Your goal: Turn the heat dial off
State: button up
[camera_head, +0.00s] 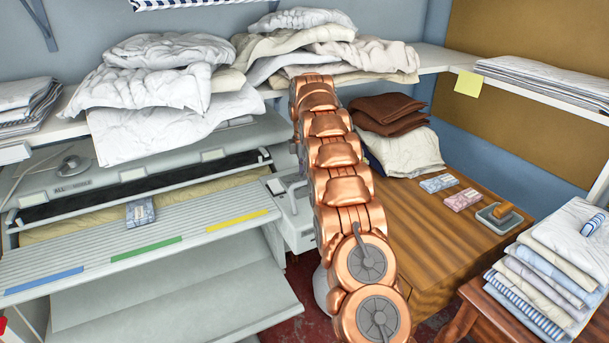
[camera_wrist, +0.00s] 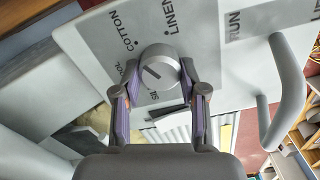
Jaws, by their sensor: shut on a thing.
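The heat dial (camera_wrist: 158,68) is a round grey knob with a dark line on its face, seen in the wrist view on a grey and white panel (camera_wrist: 215,75). COTTON and LINEN are printed around it, with more lettering partly covered on the left. I cannot make out an off mark. My gripper (camera_wrist: 158,80) has its two purple fingers on either side of the dial, shut on it. In the head view my copper arm hides the gripper and dial; part of the ironer's control box (camera_head: 293,216) shows beside it.
A grey bar handle (camera_wrist: 286,95) stands out beside the RUN label, close to my gripper. The ironer's slatted feed table (camera_head: 150,245) is left of my arm. A wooden table (camera_head: 440,235) with small boxes is on the right; linen piles fill the shelf above.

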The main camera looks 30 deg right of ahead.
jog(key=shift+w+r, duration=0.1)
jog(key=shift+r, duration=0.05)
dwell(0.3)
jog(key=o, duration=0.9)
jog(key=shift+c, duration=0.2)
jog(key=shift+o, duration=1.4)
jog(key=shift+a, duration=0.1)
